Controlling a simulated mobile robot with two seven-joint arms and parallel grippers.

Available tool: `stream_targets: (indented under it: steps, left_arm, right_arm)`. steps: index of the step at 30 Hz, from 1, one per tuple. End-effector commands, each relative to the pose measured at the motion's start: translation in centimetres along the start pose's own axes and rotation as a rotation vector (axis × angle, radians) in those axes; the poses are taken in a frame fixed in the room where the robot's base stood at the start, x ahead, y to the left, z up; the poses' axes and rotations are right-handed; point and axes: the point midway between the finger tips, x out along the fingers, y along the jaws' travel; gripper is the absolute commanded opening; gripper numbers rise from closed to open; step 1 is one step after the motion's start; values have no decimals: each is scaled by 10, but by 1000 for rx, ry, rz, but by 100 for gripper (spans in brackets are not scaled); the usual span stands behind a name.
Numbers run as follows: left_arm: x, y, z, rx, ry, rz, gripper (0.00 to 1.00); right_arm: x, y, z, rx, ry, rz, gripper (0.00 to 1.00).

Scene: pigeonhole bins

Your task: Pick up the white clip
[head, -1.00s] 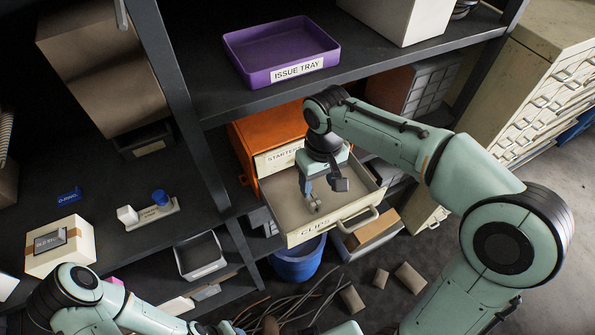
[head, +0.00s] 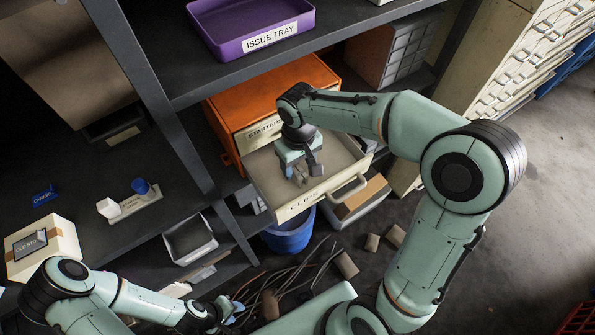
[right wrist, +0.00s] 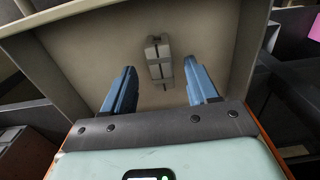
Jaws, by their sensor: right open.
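A pale grey-white clip (right wrist: 158,58) lies on the floor of the open drawer labelled CLIPS (head: 297,207). In the right wrist view it sits between and just beyond my open fingertips, apart from both. In the head view the clip (head: 299,178) is small and partly hidden by my right gripper (head: 304,173). That gripper reaches down into the drawer from above, open and empty; it also shows in the right wrist view (right wrist: 160,82). My left gripper (head: 232,309) is low in the head view, far from the drawer, and its jaws are unclear.
An orange cabinet (head: 262,97) holds the drawer, with a STARTER label above it. A purple issue tray (head: 215,39) stands on the shelf above. A blue bucket (head: 288,238), cables and several small blocks are below. The drawer walls surround my right gripper.

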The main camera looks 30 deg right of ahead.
Motion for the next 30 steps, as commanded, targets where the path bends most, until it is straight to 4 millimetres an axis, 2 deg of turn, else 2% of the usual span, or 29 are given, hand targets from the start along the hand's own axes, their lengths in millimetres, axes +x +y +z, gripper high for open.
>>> stream_targets:
  steps: [3,6,14,16,19,20,30]
  left_arm:
    - [0,0,0,0,0,0,38]
    - [1,-1,0,0,-1,0,38]
    - [1,-1,0,0,-1,0,38]
    - [1,-1,0,0,-1,0,38]
    - [1,-1,0,0,-1,0,38]
    - [1,-1,0,0,-1,0,38]
    - [1,0,0,0,0,0,38]
  right_arm:
    - [20,-1,-1,-1,-4,1,58]
    - [29,-1,-1,0,-2,0,58]
    - [32,-1,-2,0,0,0,58]
    - [32,-1,-2,0,0,0,42]
    - [32,-1,-2,0,1,0,10]
    - [32,-1,-2,0,1,0,4]
    - [29,-1,-2,0,2,0,4]
